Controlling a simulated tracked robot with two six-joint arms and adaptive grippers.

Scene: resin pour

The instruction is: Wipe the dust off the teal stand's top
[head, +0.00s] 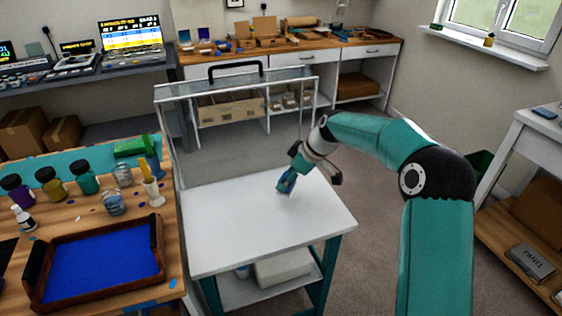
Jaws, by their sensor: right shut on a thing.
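The teal stand (240,236) has a white top and teal legs, in the middle of the head view. The top looks mostly pale and even; I cannot make out dust on it at this size. My right gripper (288,184) is shut on a small blue thing, which looks like a cloth (285,187). The cloth is at the far right part of the top and seems to touch it. The gripper's fingers are small and partly hidden by the cloth and the wrist. My left gripper is not in view.
A clear-sided frame with a black handle (235,68) rises at the stand's back. A wooden workbench (172,215) on the left holds bottles, cups and a tray of blue resin (100,262). A white shelf unit (535,130) stands at the right. The stand's top is otherwise clear.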

